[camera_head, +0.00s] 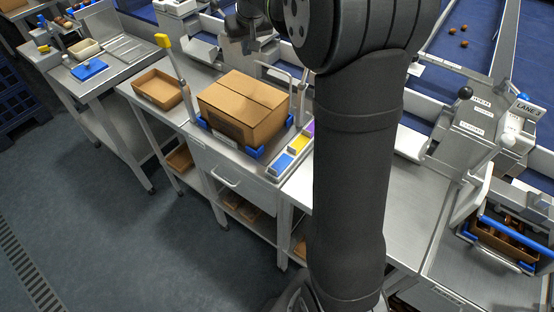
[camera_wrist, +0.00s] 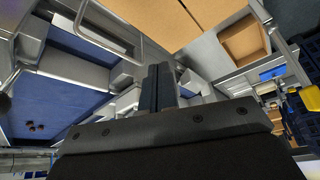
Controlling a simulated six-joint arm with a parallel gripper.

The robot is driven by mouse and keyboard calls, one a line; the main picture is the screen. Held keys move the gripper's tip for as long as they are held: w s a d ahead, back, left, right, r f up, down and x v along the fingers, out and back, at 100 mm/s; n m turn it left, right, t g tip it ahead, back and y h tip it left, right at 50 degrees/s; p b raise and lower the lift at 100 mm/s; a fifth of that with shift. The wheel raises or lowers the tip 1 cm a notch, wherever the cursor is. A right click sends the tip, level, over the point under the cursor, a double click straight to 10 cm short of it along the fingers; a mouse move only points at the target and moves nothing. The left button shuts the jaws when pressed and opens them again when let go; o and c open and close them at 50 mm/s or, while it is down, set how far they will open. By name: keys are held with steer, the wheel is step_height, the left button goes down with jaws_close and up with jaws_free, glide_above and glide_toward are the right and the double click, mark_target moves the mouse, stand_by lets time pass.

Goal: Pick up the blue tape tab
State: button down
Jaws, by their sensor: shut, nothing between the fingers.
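A blue tape tab (camera_head: 283,164) lies at the near end of a narrow holder on the steel bench, in the head view. A yellow tab (camera_head: 299,143) and a purple tab (camera_head: 310,129) sit behind it in the same row. My gripper (camera_wrist: 160,70) shows in the wrist view with its two dark fingers together and nothing between them. It is apart from the tabs, and I cannot make out the blue tab in the wrist view. In the head view my dark arm blocks the middle right, and my fingertips cannot be made out.
A closed cardboard box (camera_head: 243,104) stands between blue corner stops left of the tabs. An open cardboard tray (camera_head: 158,88) is farther left. A crate (camera_head: 502,240) with a blue handle is at the far right. Upright posts and bent metal rails stand around the box.

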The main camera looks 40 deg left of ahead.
stand_by(0.4)
steer(key=c, duration=1.6)
jaws_free()
steer(key=shift+o, duration=0.2)
steer(key=n+g+h, duration=0.2)
steer(key=n+h, duration=0.2)
steer(key=n, duration=0.2)
glide_above(272, 169)
step_height(272, 169, down, 3)
step_height(272, 169, down, 17)
steer(key=shift+w+f, duration=0.1)
steer(key=shift+f, duration=0.05)
